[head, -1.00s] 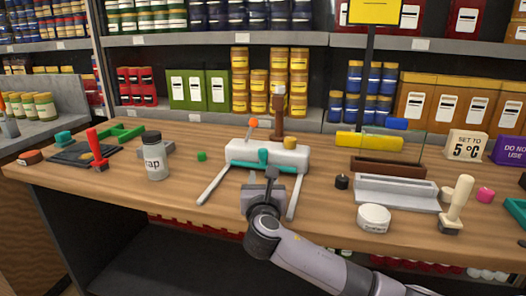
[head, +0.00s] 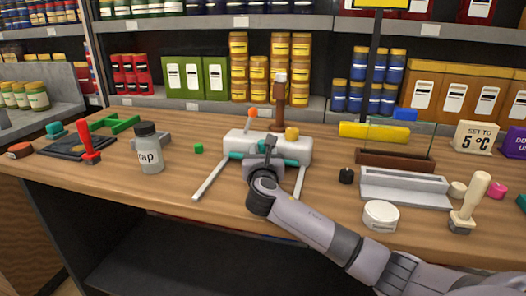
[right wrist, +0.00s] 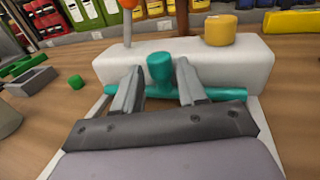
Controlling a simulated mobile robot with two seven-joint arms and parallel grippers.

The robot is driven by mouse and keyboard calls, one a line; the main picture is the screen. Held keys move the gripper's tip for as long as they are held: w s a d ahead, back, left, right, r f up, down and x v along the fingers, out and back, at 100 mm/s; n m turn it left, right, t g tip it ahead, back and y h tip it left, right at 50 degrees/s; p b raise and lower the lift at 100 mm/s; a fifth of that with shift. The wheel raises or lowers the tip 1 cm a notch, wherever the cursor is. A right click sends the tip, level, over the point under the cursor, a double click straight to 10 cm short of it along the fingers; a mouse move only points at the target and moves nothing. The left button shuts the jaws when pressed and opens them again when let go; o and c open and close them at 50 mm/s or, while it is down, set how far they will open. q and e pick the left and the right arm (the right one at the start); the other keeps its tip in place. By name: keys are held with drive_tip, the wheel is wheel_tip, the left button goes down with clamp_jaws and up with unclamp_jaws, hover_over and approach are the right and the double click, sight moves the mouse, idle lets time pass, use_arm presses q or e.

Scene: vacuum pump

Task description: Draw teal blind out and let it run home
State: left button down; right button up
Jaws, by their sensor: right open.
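The vacuum pump is a white block (head: 297,150) on the wooden counter, with two pale rails running toward the front edge. A teal bar with a round teal knob (right wrist: 159,68), the teal blind, lies along the block's front face. In the head view my right gripper (head: 265,148) hides most of the teal piece; its left end shows. In the right wrist view my right gripper (right wrist: 157,85) is open, its fingers on either side of the knob, with the bar just beyond and under the fingertips. My left gripper is not in view.
A labelled jar (head: 149,155) stands left. A grey tray (head: 400,190), a white round tin (head: 380,215) and a stamp (head: 468,205) stand right.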

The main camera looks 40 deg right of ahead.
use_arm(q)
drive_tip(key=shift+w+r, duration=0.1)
use_arm(e)
drive_tip(key=shift+w+d, duration=0.25)
drive_tip(key=shift+w, duration=0.1)
clamp_jaws()
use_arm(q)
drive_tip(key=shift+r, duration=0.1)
